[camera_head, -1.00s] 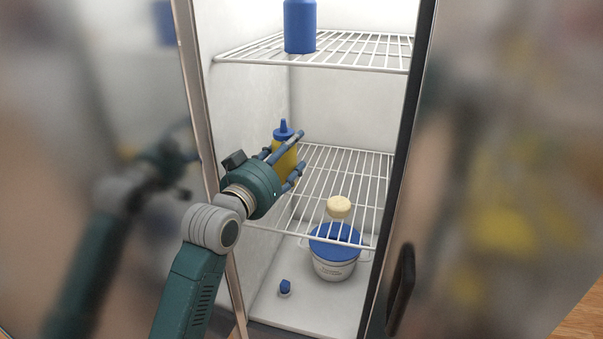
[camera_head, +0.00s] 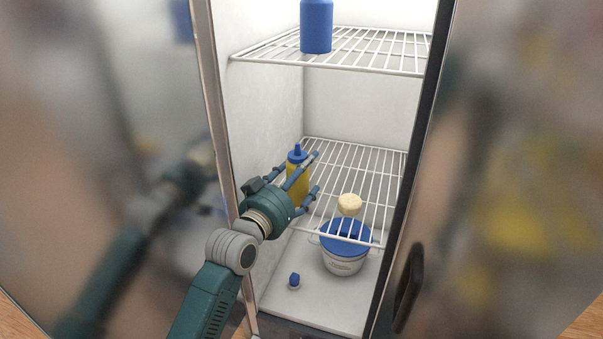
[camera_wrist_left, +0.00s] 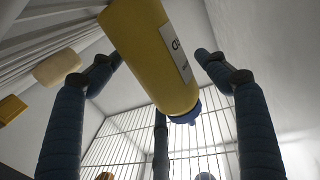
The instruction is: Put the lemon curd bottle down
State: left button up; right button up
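The lemon curd bottle (camera_head: 297,182) is yellow with a blue cap, upright at the left part of the fridge's middle wire shelf (camera_head: 357,178). My right gripper is not in view.
A blue bottle (camera_head: 316,28) stands on the upper shelf. A round pale item (camera_head: 349,204) is on or below the middle shelf. A blue-lidded tub (camera_head: 344,259) and a small blue item (camera_head: 294,281) are on the fridge floor. The middle shelf's right part is clear.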

pick_arm(q)
jog(key=shift+r, duration=0.15)
jog(key=shift+s+a, duration=0.1)
jog(key=shift+s, duration=0.1)
jog(key=b+v, duration=0.3)
jog(key=v, duration=0.8)
jog(key=shift+s+b, duration=0.25)
jog(key=shift+b, duration=0.15)
jog(key=shift+a, duration=0.15)
